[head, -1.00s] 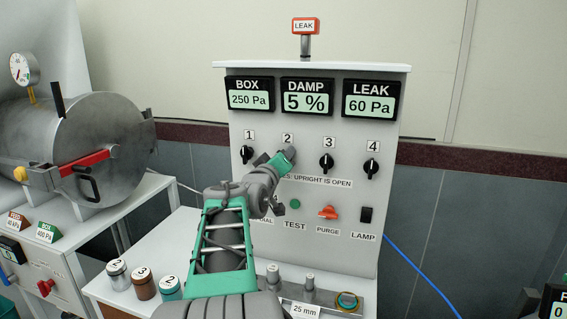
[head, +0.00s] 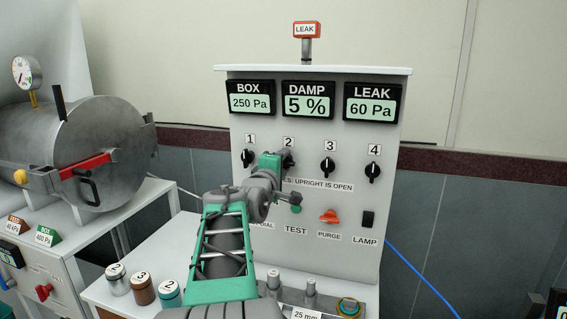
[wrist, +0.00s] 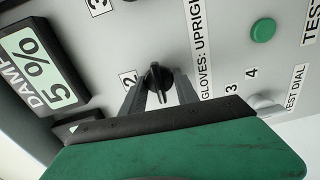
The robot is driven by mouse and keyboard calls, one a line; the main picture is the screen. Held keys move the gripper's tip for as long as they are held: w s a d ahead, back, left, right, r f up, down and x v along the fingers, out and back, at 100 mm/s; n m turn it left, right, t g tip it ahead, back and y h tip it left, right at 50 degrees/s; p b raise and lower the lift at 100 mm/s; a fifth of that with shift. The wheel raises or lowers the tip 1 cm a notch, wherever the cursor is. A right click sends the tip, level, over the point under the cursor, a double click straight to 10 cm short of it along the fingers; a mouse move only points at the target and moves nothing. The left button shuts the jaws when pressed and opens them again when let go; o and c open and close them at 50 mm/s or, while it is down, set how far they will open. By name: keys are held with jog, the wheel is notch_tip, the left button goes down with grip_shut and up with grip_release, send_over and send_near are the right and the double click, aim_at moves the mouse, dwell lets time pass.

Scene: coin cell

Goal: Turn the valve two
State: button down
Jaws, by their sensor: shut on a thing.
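Valve two is a black knob (wrist: 154,74) beside its "2" label on the grey panel (head: 312,250). In the wrist view its ridge appears to lie crosswise to the direction of the label. My gripper (wrist: 159,95) has a finger on each side of this knob and is shut on it. In the head view my gripper (head: 287,160) reaches the panel under label 2 and mostly hides the knob. The line "GLOVES: UPRIGHT IS OPEN" (wrist: 203,50) runs below the knobs and is partly hidden in the head view.
Knob 1 (head: 247,158), knob 3 (head: 328,166) and knob 4 (head: 373,171) stand about upright. Below are a green test button (head: 296,209), an orange purge handle (head: 329,216) and a lamp switch (head: 368,219). Displays read BOX 250 Pa, DAMP 5 % and LEAK 60 Pa.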

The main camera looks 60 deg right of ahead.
jog(key=shift+n, duration=0.3)
jog(key=c, duration=1)
grip_release()
